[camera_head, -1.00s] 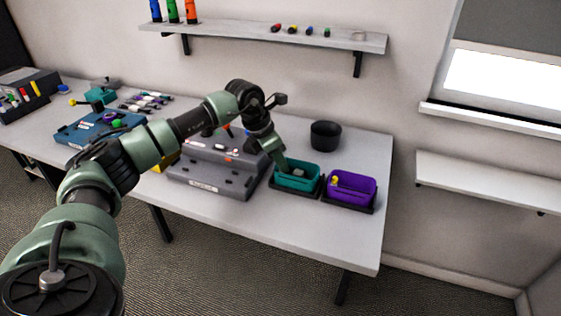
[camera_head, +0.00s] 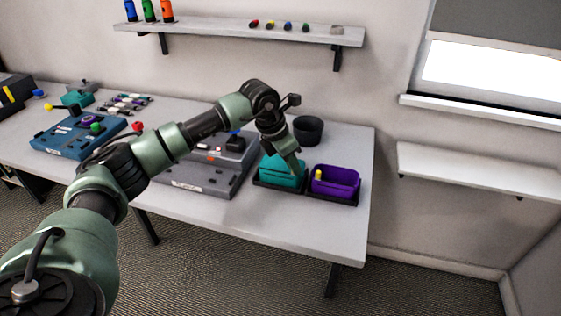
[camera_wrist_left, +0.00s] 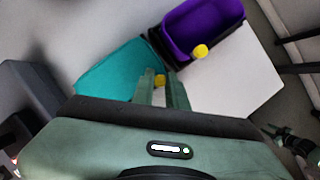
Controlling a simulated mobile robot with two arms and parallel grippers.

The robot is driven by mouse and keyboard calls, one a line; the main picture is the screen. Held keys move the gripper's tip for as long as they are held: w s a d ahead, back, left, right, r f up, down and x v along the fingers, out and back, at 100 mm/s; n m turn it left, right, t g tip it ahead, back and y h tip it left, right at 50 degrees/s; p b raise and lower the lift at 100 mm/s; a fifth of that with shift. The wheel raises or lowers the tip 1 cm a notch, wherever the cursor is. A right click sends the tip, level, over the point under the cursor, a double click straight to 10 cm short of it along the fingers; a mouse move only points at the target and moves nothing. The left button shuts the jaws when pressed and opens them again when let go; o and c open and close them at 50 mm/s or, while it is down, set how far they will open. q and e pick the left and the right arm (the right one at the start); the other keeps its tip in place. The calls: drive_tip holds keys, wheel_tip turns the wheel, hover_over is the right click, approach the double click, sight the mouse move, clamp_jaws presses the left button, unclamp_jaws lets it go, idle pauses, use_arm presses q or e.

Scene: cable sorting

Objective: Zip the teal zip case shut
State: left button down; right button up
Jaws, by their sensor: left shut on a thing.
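The teal zip case (camera_head: 280,176) sits in a dark tray near the right end of the table. Its top looks covered with teal, with no contents visible; in the left wrist view its teal top (camera_wrist_left: 122,66) is smooth and flat. My left gripper (camera_head: 297,172) is at the case's right side. In the left wrist view the fingers (camera_wrist_left: 160,88) are shut on a small yellow zip pull (camera_wrist_left: 160,80) at the case's edge. The fingers partly hide the pull and that edge.
An open purple case (camera_head: 336,182) with a yellow pull (camera_head: 318,175) stands close on the right. A black round pot (camera_head: 308,130) is behind. A grey device (camera_head: 205,178) stands to the left. The table front right is clear.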

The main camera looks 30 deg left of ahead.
use_arm(q)
drive_tip(key=c, duration=1.4)
unclamp_jaws()
drive_tip(key=shift+r, duration=0.1)
drive_tip(key=b+v, duration=0.1)
drive_tip(key=v, duration=0.6)
drive_tip(key=shift+r, duration=0.25)
drive_tip(key=shift+s+a, duration=0.1)
drive_tip(key=shift+s, duration=0.05)
